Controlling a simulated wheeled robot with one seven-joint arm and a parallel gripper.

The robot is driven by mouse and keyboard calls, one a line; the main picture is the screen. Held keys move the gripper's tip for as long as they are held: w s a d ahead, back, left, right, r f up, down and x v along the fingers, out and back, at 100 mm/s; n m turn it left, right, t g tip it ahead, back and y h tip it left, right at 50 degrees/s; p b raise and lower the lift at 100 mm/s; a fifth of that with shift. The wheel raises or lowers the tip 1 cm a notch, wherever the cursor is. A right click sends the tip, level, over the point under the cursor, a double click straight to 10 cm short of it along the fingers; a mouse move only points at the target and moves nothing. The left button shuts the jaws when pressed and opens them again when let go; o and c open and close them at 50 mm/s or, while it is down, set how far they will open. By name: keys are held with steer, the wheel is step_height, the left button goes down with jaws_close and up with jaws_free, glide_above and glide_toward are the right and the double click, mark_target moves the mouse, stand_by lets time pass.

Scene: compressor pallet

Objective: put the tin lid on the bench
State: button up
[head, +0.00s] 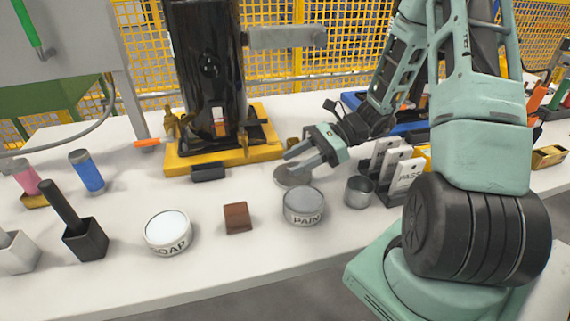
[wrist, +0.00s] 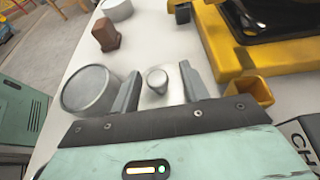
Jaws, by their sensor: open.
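The tin lid (head: 292,177) is a round grey disc that appears to lie flat on the white bench (head: 110,240), just behind the paint tin (head: 303,207). My gripper (head: 287,162) is open just above the lid and partly hides it in the head view. In the wrist view, the lid's round knob (wrist: 157,79) shows between the two open fingers (wrist: 160,74). I cannot tell whether the fingers touch it. The paint tin, with a grey top, also shows left of the fingers in the wrist view (wrist: 90,90).
A brown block (head: 237,218) and a soap tin (head: 168,232) stand left of the paint tin. A small metal cup (head: 359,191) and an upright card rack (head: 390,170) are on the right. A yellow base (head: 185,160) carries a black cylinder behind. The front bench strip is clear.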

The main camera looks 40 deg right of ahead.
steer(key=v, duration=0.2)
steer(key=shift+s+d+r, duration=0.2)
steer(key=shift+d+r, duration=0.05)
steer(key=shift+d, duration=0.05)
steer(key=a+n+g, duration=0.1)
steer(key=a+n, duration=0.1)
steer(key=a, duration=0.1)
steer(key=s+a+r+n+g+h, duration=0.1)
steer(key=a+n+g, duration=0.1)
steer(key=a, duration=0.1)
steer(key=s+a+r+n+g, duration=0.1)
steer(key=a+n+g, duration=0.1)
steer(key=a, duration=0.1)
steer(key=shift+s+n, duration=0.25)
steer(key=shift+n, duration=0.05)
steer(key=s+a+n+g+h, duration=0.1)
steer(key=a, duration=0.1)
steer(key=s+a+n+g+h, duration=0.1)
steer(key=a+n, duration=0.1)
steer(key=s+a+r+n+g+h, duration=0.1)
steer(key=n, duration=0.1)
steer(key=shift+s+a, duration=0.2)
steer(key=shift+a, duration=0.2)
steer(key=s+a+r+n+t+h, duration=0.3)
steer(key=s+a+n+h, duration=0.5)
steer(key=n, duration=1)
steer(key=s+a+r, duration=0.1)
steer(key=s+a, duration=0.2)
step_height(320, 180, up, 17)
steer(key=p, duration=1.7)
